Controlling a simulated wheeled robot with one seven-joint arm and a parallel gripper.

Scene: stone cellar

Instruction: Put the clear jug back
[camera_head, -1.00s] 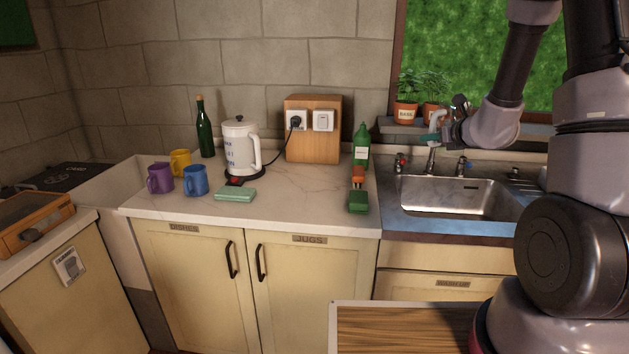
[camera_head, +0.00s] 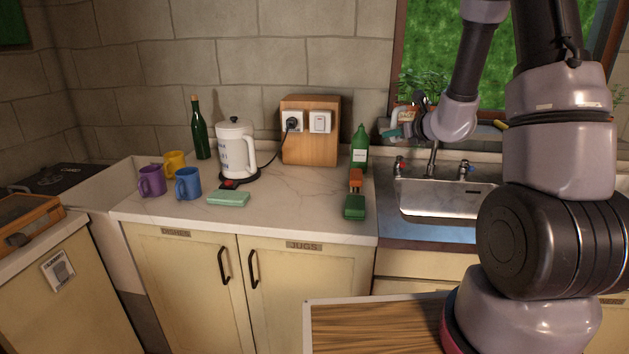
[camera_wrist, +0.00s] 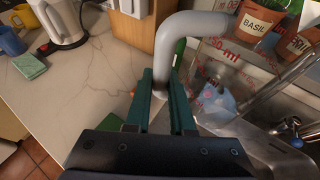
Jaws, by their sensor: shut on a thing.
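My gripper (camera_wrist: 160,105) is shut on the grey handle of the clear jug (camera_wrist: 232,62). In the wrist view the jug's see-through wall carries red measuring marks, and plant pots and the sink show through it. In the head view my gripper (camera_head: 397,134) is raised near the windowsill, above the sink's left side; the jug is hard to make out there, with part of its grey handle visible. A cupboard door labelled JUGS (camera_head: 308,300) is shut below the counter.
On the counter (camera_head: 290,205) are a white kettle (camera_head: 236,150), several mugs, a green sponge (camera_head: 229,199), bottles and a green-and-orange brush (camera_head: 355,200). The DISHES door (camera_head: 185,290) is shut. A wooden-topped surface (camera_head: 375,325) stands in front, at lower right.

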